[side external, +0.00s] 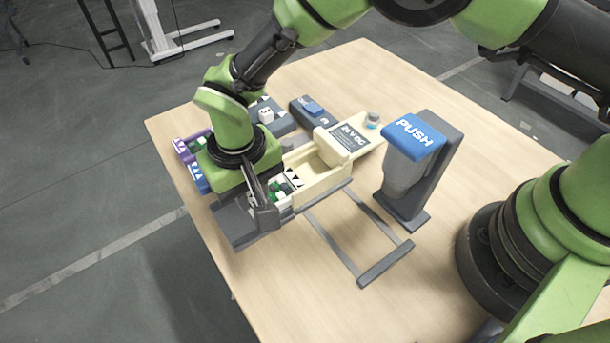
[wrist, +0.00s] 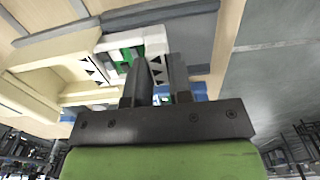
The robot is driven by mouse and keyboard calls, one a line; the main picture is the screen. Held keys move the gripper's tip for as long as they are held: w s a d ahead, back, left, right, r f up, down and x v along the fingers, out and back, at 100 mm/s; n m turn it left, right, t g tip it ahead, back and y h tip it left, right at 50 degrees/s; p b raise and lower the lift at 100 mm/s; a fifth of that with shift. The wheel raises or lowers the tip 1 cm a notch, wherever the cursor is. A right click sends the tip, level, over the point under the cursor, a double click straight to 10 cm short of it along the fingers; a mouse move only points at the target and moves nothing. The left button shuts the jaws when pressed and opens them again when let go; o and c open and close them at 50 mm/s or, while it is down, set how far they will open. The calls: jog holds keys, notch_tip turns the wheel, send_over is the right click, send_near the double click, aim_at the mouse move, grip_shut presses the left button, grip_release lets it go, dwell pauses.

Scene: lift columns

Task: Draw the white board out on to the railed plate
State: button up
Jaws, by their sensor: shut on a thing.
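The white board (side external: 284,187), with black triangles on its end and green and white blocks on it, is partly hidden by my arm. It also shows in the wrist view (wrist: 154,46). My gripper (side external: 264,210) is shut on its near end; in the wrist view the fingers (wrist: 157,86) stand on either side of the marked end. A dark grey plate with a raised edge (side external: 240,226), likely the railed plate, lies beside and below the gripper; it shows in the wrist view (wrist: 198,38). How far the board rests on it I cannot tell.
A cream carriage (side external: 318,166) adjoins the white board, beside grey rails (side external: 333,247). A blue PUSH block (side external: 413,133) stands to the right. Purple (side external: 184,150) and blue (side external: 198,178) boards are left of my wrist.

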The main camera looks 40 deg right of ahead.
jog(key=shift+a, duration=1.8)
jog(key=o, duration=0.7)
jog(key=shift+c, duration=0.2)
jog(key=shift+r, duration=0.15)
jog(key=shift+r, duration=2.9)
